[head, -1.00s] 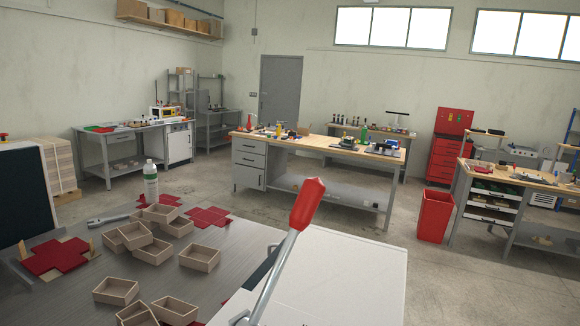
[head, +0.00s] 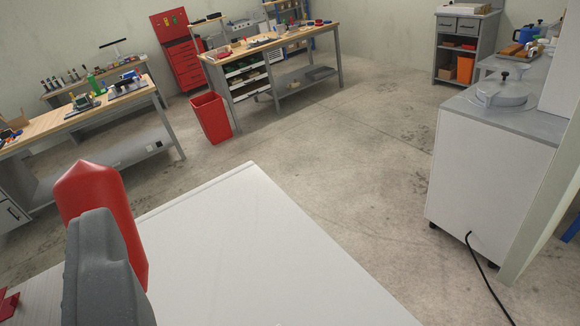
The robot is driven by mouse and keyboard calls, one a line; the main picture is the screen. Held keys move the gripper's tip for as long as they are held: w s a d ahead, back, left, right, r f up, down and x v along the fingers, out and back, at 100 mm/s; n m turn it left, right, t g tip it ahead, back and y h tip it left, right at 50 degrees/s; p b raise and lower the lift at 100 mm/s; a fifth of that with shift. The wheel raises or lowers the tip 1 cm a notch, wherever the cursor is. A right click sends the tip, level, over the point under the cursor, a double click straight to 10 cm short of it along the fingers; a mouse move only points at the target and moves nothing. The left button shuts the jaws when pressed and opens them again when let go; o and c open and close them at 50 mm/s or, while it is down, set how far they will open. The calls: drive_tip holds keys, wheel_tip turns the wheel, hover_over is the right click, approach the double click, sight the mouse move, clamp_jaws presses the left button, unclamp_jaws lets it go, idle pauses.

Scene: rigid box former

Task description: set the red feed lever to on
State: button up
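The red handle of the feed lever (head: 95,195) stands large and close at the lower left of the head view. Its pointed top and right side show. The lever's metal rod is out of sight. A dark grey finger of my gripper (head: 100,265) is in front of the handle and covers its lower part. Only one finger shows, so I cannot tell whether the gripper is closed on the handle or touches it. The white top of the machine (head: 255,260) lies to the right of the handle. No on or off mark shows.
A red bin (head: 210,118) and wooden-topped workbenches (head: 265,42) stand beyond the machine. A white cabinet (head: 485,170) with a black cable stands at the right. Open concrete floor (head: 360,165) lies between them. A bit of red shows at the lower left edge.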

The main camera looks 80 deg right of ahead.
sight(101, 190)
drive_tip(key=shift+m+g+h, duration=0.3)
drive_tip(key=shift+g+h, duration=0.1)
drive_tip(key=shift+g, duration=0.4)
drive_tip(key=w+d, duration=0.1)
drive_tip(key=d, duration=0.1)
drive_tip(key=w+d+f+p, duration=0.1)
drive_tip(key=d, duration=0.2)
drive_tip(key=w+d+p, duration=0.1)
drive_tip(key=d, duration=0.1)
drive_tip(key=shift+d+f, duration=0.2)
drive_tip(key=shift+f, duration=0.1)
